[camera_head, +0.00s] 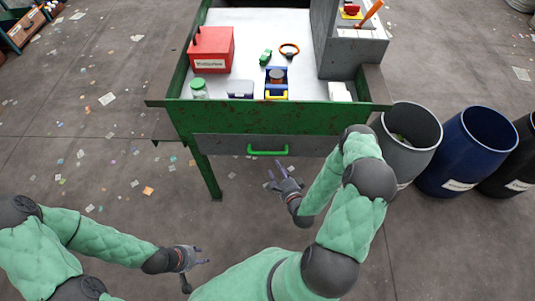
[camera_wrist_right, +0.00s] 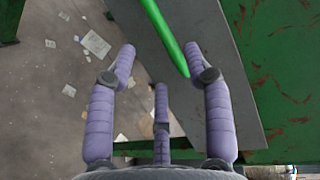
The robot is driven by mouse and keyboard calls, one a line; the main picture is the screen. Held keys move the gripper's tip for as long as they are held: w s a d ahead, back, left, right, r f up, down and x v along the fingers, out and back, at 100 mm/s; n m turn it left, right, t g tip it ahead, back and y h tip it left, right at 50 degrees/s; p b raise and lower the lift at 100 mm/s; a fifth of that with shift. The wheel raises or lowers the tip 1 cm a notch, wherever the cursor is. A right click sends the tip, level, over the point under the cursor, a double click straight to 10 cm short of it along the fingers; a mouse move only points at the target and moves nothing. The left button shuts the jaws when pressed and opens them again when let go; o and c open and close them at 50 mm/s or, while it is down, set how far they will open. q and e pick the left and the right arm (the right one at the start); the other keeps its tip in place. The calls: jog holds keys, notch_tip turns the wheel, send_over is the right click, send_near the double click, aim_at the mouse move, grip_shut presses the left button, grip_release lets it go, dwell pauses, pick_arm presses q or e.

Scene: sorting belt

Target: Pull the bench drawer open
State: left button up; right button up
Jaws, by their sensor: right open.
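The grey bench drawer (camera_head: 220,146) sits under the green bench rim, its front flush and looking shut. Its green bar handle (camera_head: 267,152) is at the middle of the front. My right gripper (camera_head: 276,178) is open and empty just below and in front of the handle. In the right wrist view the handle (camera_wrist_right: 164,36) slants between and beyond the spread purple fingers (camera_wrist_right: 160,58), with no clear contact. The grey drawer front (camera_wrist_right: 215,80) lies behind them. My left gripper (camera_head: 197,258) hangs low at the left, far from the drawer, fingers apart and empty.
The green bench (camera_head: 170,103) holds a red box (camera_head: 213,52), a green-lidded jar (camera_head: 198,89) and other small items. A grey barrel (camera_head: 408,140), a blue barrel (camera_head: 468,150) and a black one stand at the right. The littered floor before the drawer is open.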

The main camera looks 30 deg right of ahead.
jog(key=b+x, duration=0.2)
jog(key=x, duration=0.8)
grip_shut()
